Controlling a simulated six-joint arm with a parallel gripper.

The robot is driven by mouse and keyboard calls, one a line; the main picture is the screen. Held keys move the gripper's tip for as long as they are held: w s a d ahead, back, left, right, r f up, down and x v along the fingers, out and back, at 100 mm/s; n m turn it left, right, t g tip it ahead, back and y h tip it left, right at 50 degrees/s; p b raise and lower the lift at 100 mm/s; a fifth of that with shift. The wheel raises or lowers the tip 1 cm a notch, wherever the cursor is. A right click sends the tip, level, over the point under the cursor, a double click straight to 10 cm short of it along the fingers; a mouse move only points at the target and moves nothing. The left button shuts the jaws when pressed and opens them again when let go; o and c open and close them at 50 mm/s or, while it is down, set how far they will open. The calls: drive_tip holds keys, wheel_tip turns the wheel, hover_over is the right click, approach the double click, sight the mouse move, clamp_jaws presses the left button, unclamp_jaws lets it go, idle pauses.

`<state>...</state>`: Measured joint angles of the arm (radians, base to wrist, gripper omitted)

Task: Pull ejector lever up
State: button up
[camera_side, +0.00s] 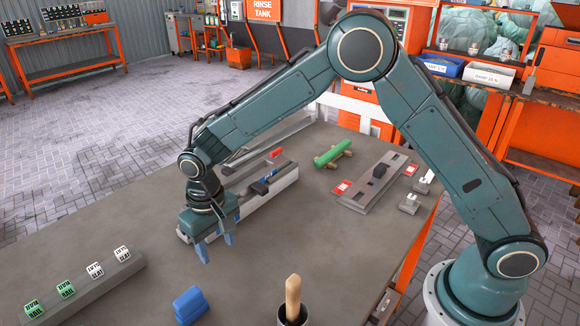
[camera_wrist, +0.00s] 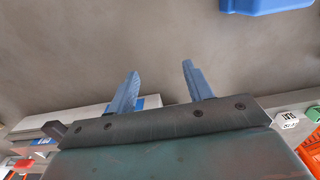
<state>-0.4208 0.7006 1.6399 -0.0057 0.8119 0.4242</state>
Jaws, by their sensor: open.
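My gripper (camera_side: 217,246) is open and empty, its two blue fingers pointing down above the table, at the near end of a long grey fixture. In the wrist view the fingers (camera_wrist: 160,70) stand apart with only bare table between them. The long grey fixture (camera_side: 271,187) holds a blue piece (camera_side: 260,187) and has a red part (camera_side: 275,153) at its far end. Its near end is partly hidden by my gripper. In the wrist view the fixture (camera_wrist: 70,117) runs behind the fingers at the left. I cannot tell which part is the ejector lever.
A blue block (camera_side: 190,304) and a wooden handle (camera_side: 293,298) in a dark cup stand at the front. A rail (camera_side: 80,290) with green and white labelled cubes lies front left. Bare table (camera_side: 310,235) lies between.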

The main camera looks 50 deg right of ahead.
wheel_tip(320, 180, up, 14)
drive_tip(key=s+d+r+t, duration=0.3)
drive_tip(key=s+d+r, duration=0.7)
drive_tip(key=s+d, duration=0.5)
drive_tip(key=shift+r+t+y, duration=0.3)
drive_tip(key=shift+r, duration=0.1)
idle(0.9)
drive_tip(key=shift+d, duration=0.1)
drive_tip(key=w+a+f+g, duration=0.1)
drive_tip(key=w+a+f, duration=0.3)
drive_tip(key=w+a, duration=0.3)
drive_tip(key=w+a+f+g, duration=0.2)
drive_tip(key=w+a+f, duration=0.2)
drive_tip(key=w+a, duration=0.4)
drive_tip(key=shift+w+a+f, duration=0.15)
drive_tip(key=shift+w+f, duration=0.2)
drive_tip(key=shift+w, duration=0.65)
